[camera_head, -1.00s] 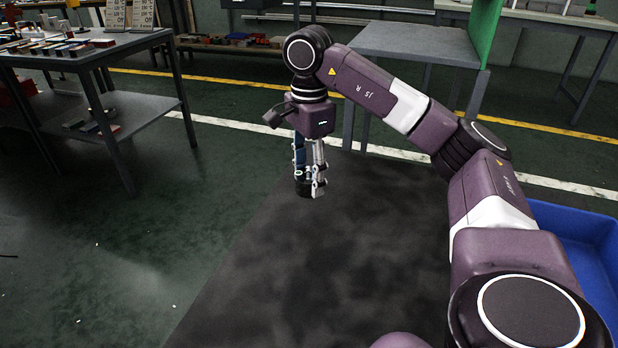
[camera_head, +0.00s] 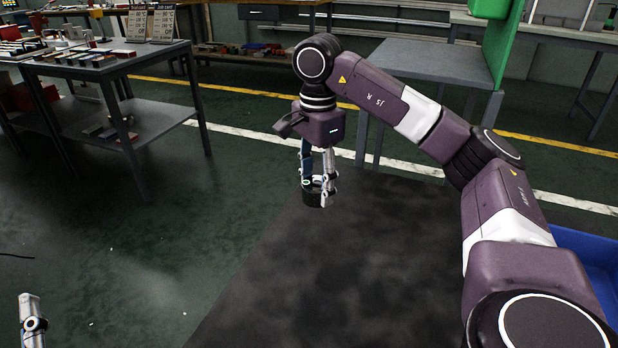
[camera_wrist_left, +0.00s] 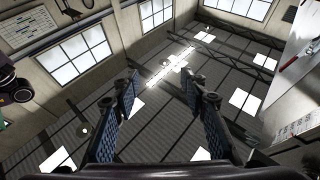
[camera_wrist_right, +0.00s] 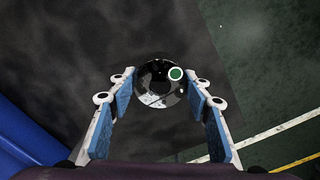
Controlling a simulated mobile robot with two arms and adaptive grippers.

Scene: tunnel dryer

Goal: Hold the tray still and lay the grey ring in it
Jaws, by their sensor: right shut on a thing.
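My right gripper (camera_head: 318,185) points down over the dark surface (camera_head: 300,270), shut on a dark, shiny round piece (camera_wrist_right: 155,92) with a green dot on it. The piece also shows between the fingertips in the head view (camera_head: 313,197). I cannot tell whether it is the grey ring, as its middle looks dark and glossy. My left gripper (camera_wrist_left: 160,82) is open and empty in the left wrist view, its fingers pointing up at the ceiling. In the head view only a bit of it shows at the bottom left. I do not make out a tray in any view.
A blue bin (camera_head: 590,262) stands at the right, partly behind my right arm. A grey table (camera_head: 415,62) with a green panel (camera_head: 507,40) stands behind. A workbench (camera_head: 100,62) with several small items stands at the left. The green floor between is open.

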